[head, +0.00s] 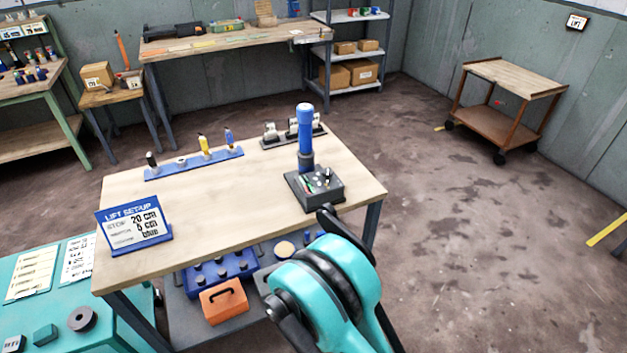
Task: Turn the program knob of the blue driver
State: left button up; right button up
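The blue driver (306,128) stands upright at the right end of the wooden table, its lower end dark grey. It stands at a dark grey box (318,190) whose top has small green, red, white and black parts. I cannot tell which part, if any, is the program knob. My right arm, teal and black, comes in from the bottom. The dark tip at its end, my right gripper (328,216), is just in front of the box's near edge. Its fingers cannot be made out, and I cannot tell whether it touches anything. My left gripper is out of view.
A blue rack (194,164) with upright tools is at the table's back left. A dark tray (292,137) with metal parts is behind the driver. A "LIFT SETUP" sign (134,226) stands at front left. The table's middle is clear. An orange box (223,302) is below.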

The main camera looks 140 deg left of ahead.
aim_at(327, 174)
jog(key=u, duration=4.6)
